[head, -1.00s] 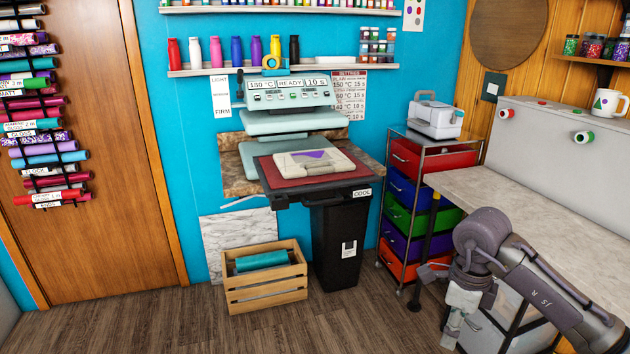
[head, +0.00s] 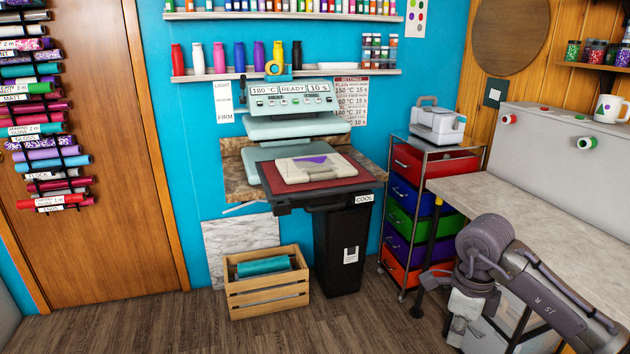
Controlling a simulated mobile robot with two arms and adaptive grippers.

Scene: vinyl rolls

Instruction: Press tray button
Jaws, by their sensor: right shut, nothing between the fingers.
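A heat press (head: 293,128) stands against the blue wall, its pale green upper part raised. Its control panel (head: 291,97) reads 180 °C, READY and 10 s, with a row of small buttons below the readouts. The red-topped tray (head: 352,176) juts out in front, with a folded cream garment (head: 305,171) with a purple patch on it. A "COOL" label sits at the tray's front right corner. I cannot tell which button belongs to the tray. My right gripper (head: 460,334) hangs low at the lower right, shut and empty, well away from the press. My left gripper is out of view.
A black bin (head: 341,250) stands under the tray, and a wooden crate (head: 267,296) with a teal roll is on the floor. A cart of coloured drawers (head: 412,222) and a worktop (head: 520,205) stand at right. The floor at lower left is clear.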

